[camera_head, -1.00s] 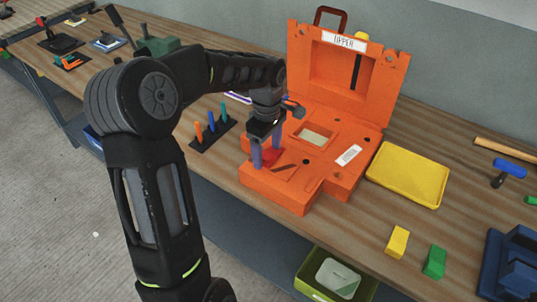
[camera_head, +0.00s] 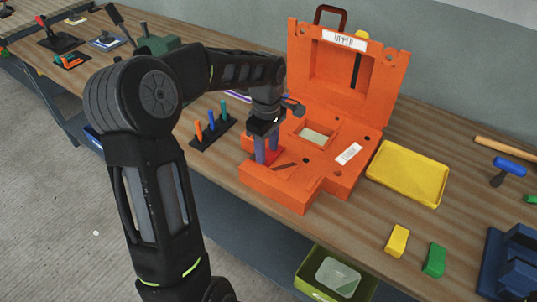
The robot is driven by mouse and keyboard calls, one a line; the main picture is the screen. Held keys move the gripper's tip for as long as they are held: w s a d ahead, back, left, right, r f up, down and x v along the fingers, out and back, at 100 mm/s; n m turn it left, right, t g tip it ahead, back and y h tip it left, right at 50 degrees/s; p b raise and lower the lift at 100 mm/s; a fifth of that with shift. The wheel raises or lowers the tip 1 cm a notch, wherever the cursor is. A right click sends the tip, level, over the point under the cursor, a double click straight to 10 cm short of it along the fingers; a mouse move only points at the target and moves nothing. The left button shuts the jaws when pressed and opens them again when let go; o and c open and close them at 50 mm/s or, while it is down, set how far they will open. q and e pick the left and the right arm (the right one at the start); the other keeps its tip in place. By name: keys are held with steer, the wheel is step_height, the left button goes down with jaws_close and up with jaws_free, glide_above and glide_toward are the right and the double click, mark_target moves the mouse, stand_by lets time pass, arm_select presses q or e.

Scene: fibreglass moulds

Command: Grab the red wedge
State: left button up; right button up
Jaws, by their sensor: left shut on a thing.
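The red wedge (camera_head: 267,158) sits low on the front left part of the orange mould (camera_head: 305,190). My left gripper (camera_head: 267,153) points straight down over it, with its two purple-grey fingers closed in on the wedge's sides. The fingers and the gripper body hide much of the wedge. I cannot tell whether it is lifted off the mould. My right gripper does not show.
The mould's upper half (camera_head: 390,95) stands upright behind. A yellow tray (camera_head: 440,190) lies to the right, with a yellow block (camera_head: 397,241) and a green block (camera_head: 434,261) in front of it. A rack of coloured pegs (camera_head: 212,133) stands left. A green bin (camera_head: 312,289) is below the table edge.

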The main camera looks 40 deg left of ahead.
mark_target(267, 152)
arm_select(q)
steer(key=shift+s+f, duration=0.1)
jaws_close()
stand_by(0.3)
step_height(267, 152, up, 10)
steer(key=b, duration=0.1)
stand_by(0.5)
stand_by(0.4)
